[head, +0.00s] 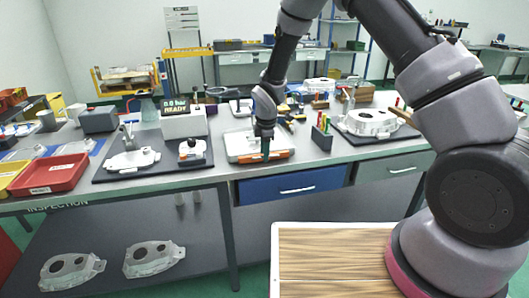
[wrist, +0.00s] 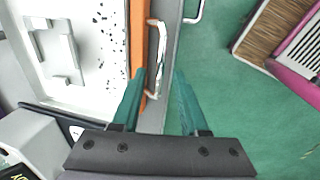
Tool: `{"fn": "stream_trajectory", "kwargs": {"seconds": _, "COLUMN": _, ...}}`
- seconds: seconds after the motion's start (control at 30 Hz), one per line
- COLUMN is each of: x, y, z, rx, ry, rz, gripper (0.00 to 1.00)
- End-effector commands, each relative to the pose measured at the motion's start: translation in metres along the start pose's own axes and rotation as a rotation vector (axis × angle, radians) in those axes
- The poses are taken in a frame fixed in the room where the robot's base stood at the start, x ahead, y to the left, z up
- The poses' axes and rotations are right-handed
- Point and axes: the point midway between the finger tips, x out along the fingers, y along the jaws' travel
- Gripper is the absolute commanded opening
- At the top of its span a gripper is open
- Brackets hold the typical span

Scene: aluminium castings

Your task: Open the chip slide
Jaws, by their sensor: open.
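The chip slide is a flat white tray with dark specks and an orange front strip. It lies on the bench in the head view (head: 240,146) and fills the left of the wrist view (wrist: 95,45). A silver bar handle (wrist: 161,45) runs along its orange front. My gripper (head: 266,154) is over this front edge, pointing down. In the wrist view my gripper's (wrist: 160,74) green fingers are apart, with the handle's near end between them in the picture. I cannot tell whether they touch it. A grey metal part (wrist: 62,50) sits on the white surface.
A blue drawer (head: 290,186) with a handle is below the bench edge. Castings on a dark mat (head: 128,166) stand left, beside a READY display unit (head: 183,118). Another casting (head: 370,122) stands right. Green floor in front of the bench is free up to a wood-topped surface (head: 335,260).

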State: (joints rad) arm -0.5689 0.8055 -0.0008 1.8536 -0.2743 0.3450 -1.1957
Motion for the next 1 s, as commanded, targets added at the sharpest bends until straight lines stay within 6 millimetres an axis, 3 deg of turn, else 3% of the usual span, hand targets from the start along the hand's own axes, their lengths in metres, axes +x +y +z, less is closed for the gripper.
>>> {"fn": "stream_trajectory", "kwargs": {"seconds": 0.03, "x": -0.0001, "y": 0.0000, "z": 0.0001, "rx": 0.000, "ry": 0.000, "rz": 0.000, "gripper": 0.43}}
{"fn": "stream_trajectory", "kwargs": {"seconds": 0.07, "x": -0.0002, "y": 0.0000, "z": 0.0001, "rx": 0.000, "ry": 0.000, "rz": 0.000, "gripper": 0.36}}
{"fn": "stream_trajectory", "kwargs": {"seconds": 0.1, "x": -0.0002, "y": 0.0000, "z": 0.0001, "rx": 0.000, "ry": 0.000, "rz": 0.000, "gripper": 0.21}}
{"fn": "stream_trajectory", "kwargs": {"seconds": 0.17, "x": -0.0002, "y": -0.0001, "z": 0.0001, "rx": 0.000, "ry": 0.000, "rz": 0.000, "gripper": 0.00}}
{"fn": "stream_trajectory", "kwargs": {"seconds": 1.0, "x": -0.0005, "y": 0.0002, "z": 0.0005, "rx": 0.001, "ry": 0.000, "rz": 0.000, "gripper": 0.00}}
